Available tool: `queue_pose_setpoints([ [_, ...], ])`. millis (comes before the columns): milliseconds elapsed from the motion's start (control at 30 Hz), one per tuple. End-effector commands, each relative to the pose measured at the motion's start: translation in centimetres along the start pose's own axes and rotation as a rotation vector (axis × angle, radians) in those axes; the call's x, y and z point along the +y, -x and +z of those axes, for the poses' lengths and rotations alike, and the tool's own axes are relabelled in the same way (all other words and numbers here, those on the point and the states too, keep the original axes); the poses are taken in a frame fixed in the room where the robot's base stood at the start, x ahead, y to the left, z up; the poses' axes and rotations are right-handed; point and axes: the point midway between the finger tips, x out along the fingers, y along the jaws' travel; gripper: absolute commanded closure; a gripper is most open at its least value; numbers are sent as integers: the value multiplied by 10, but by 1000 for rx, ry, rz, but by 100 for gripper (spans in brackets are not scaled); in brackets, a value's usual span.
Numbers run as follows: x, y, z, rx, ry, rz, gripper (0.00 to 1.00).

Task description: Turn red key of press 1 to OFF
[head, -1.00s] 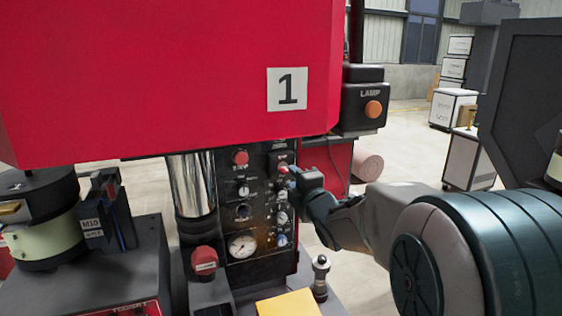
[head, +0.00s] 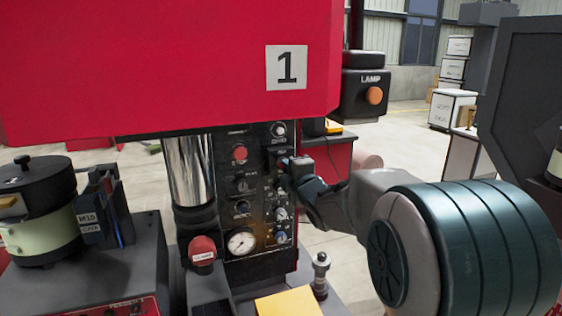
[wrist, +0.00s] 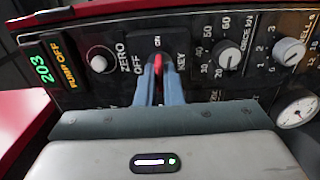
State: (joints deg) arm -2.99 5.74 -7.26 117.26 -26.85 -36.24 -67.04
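Press 1 (head: 180,70) is a red machine with a black control panel (head: 225,170) below its head. The red key (wrist: 157,64) sits in the panel in the wrist view, with ON above it, OFF to its left and KEY to its right. It looks upright, toward ON. My gripper (wrist: 158,72) has its two grey-blue fingers on either side of the key, seemingly touching it. In the head view my gripper (head: 284,165) is at the right side of the panel, and it mostly hides the key there.
A red button (head: 240,153), a gauge (head: 240,243) and a red clamp knob (head: 203,249) are nearby. The lamp box (head: 367,90) overhangs at the right. A yellow block (head: 287,303) lies below.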

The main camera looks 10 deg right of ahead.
Motion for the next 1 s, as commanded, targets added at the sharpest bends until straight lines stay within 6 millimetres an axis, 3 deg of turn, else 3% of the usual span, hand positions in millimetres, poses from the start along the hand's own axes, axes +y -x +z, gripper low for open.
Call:
queue_pose_setpoints([
  [1000,-3,0,0,-1,216,0,100],
])
